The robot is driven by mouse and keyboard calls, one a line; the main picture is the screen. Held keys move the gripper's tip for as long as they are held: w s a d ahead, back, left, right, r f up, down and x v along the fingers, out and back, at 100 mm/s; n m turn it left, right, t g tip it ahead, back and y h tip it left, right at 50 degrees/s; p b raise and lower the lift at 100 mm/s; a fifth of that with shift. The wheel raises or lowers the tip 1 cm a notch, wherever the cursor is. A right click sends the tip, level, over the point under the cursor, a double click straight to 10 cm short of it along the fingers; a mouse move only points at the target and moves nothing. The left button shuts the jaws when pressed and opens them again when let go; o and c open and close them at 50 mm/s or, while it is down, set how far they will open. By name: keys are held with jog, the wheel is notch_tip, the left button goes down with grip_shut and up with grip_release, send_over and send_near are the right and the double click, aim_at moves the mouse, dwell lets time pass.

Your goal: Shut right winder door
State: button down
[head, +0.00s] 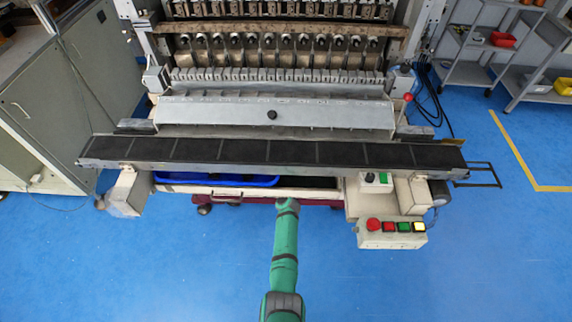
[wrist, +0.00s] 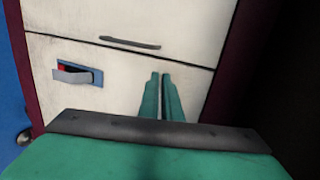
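In the wrist view, a white lower panel (wrist: 110,92) with a recessed metal latch (wrist: 75,74) fills much of the winder front. A seam parts it from a white upper panel (wrist: 75,18) with a dark bar handle (wrist: 130,43). I cannot tell which panel is the right door, or whether it is ajar. My gripper (wrist: 160,76) has its two green fingers close together, with nothing between them, in front of the lower panel. In the head view, my arm reaches the front of the winder (head: 270,112), and the gripper is hidden under its front edge.
A long dark shelf (head: 240,152) juts out above my gripper. A blue tray (head: 215,180) lies beneath it. A button box (head: 391,233) stands out at the right. Dark red framing (wrist: 240,55) borders the panels. The blue floor in front is clear.

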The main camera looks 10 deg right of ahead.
jog(key=shift+w+a+r, duration=0.35)
jog(key=shift+w+r, duration=0.05)
jog(key=shift+r, duration=0.1)
jog(key=s, duration=1.7)
jog(key=shift+s+a+r, duration=0.25)
jog(key=shift+a, duration=0.2)
